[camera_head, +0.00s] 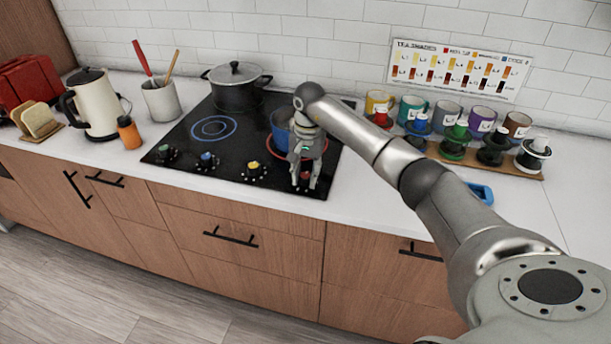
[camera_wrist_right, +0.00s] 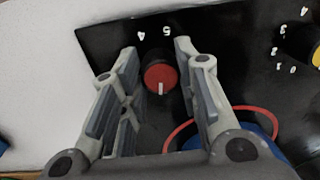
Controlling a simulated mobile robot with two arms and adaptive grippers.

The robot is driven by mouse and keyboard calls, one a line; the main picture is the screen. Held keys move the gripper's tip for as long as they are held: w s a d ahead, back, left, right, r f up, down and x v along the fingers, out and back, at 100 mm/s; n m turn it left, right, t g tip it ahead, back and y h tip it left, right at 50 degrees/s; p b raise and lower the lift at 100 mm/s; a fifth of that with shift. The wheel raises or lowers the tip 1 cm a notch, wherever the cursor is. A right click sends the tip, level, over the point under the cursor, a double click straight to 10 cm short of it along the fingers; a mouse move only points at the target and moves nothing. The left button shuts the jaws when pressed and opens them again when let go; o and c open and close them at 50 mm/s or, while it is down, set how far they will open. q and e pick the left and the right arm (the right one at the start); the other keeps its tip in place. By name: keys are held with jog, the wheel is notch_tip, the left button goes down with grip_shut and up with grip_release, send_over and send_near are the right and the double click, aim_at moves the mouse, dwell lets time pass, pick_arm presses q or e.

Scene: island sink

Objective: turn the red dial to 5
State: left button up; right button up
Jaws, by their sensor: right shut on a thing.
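The red dial (camera_wrist_right: 160,76) sits at the front right corner of the black cooktop (camera_head: 190,148). In the wrist view its white mark lies on the side toward the gripper's base, facing away from the printed 5 (camera_wrist_right: 167,29). A 4 is printed beside the 5. My right gripper (camera_head: 303,186) points down over the dial and is shut on it, one finger on each side. In the head view the fingers partly hide the red dial (camera_head: 306,176). My left gripper is not in view.
A blue pot (camera_head: 282,130) stands on the red ring close behind my right gripper. Yellow (camera_head: 254,169), blue (camera_head: 208,160) and green (camera_head: 167,153) dials line the front edge to the left. A dark lidded pot (camera_head: 237,88) stands at the back.

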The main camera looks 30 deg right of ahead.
jog(key=m+b, duration=0.1)
jog(key=m, duration=0.3)
jog(key=shift+m, duration=0.3)
jog(key=m, duration=0.4)
jog(key=shift+m+b, duration=0.3)
jog(key=shift+b, duration=0.05)
jog(key=m, duration=1)
jog(key=shift+h, duration=0.3)
jog(key=m, duration=0.4)
jog(key=shift+r, duration=0.1)
jog(key=m+p, duration=0.1)
jog(key=m, duration=0.4)
jog(key=shift+w, duration=0.1)
jog(key=m, duration=0.4)
jog(key=shift+m+p, duration=0.3)
jog(key=shift+p, duration=0.1)
jog(key=m+p, duration=0.1)
jog(key=m, duration=0.3)
jog(key=shift+m+g, duration=0.3)
jog(key=shift+m, duration=0.1)
jog(key=shift+w, duration=0.1)
